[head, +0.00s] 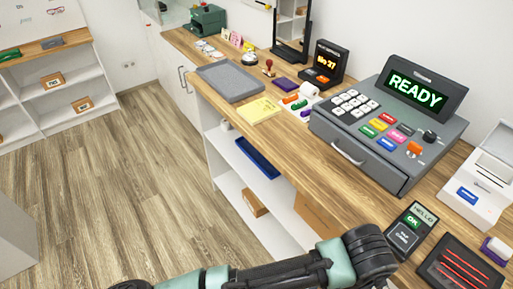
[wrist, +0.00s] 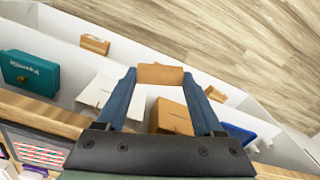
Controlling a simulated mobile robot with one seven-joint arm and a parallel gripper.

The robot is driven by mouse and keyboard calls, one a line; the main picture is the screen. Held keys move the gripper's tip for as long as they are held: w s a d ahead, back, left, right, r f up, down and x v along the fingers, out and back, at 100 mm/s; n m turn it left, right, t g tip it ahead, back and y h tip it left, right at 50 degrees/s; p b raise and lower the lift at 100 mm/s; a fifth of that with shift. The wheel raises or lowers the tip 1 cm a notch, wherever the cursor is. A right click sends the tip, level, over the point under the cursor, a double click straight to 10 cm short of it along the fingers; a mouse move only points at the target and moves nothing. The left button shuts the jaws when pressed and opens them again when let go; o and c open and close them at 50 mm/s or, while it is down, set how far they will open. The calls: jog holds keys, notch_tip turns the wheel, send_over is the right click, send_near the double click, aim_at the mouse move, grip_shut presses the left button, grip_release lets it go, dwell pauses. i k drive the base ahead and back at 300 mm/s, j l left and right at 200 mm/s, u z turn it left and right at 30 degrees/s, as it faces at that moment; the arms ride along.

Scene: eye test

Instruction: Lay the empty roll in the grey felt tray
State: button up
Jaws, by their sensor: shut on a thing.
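In the wrist view my gripper (wrist: 160,76) has its two blue fingers closed on a short brown cardboard roll (wrist: 160,74), held crosswise between the fingertips. The roll looks bare, with no paper on it. It is held out beyond the wooden counter's edge, with white shelves and the floor behind it. The grey felt tray (head: 231,82) lies flat on the counter in the head view, and I see nothing in it. The gripper and the held roll are out of the head view, where only part of my arm shows at the bottom. The tray does not show in the wrist view.
A yellow pad (head: 258,110) lies just in front of the tray. A till (head: 385,125) marked READY stands to the right, with a card reader (head: 411,229) nearer. Shelves below hold a blue tray (head: 257,158) and cartons. A teal box (wrist: 30,73) shows in the wrist view.

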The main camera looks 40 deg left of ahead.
aim_at(229, 81)
jog(key=i+j+u, duration=0.2)
jog(key=j, duration=0.35)
jog(key=i+j+u, duration=0.15)
jog(key=i+j, duration=0.2)
jog(key=j, duration=0.15)
jog(key=i+j+u, duration=0.2)
jog(key=i+j, duration=0.15)
jog(key=j, duration=0.15)
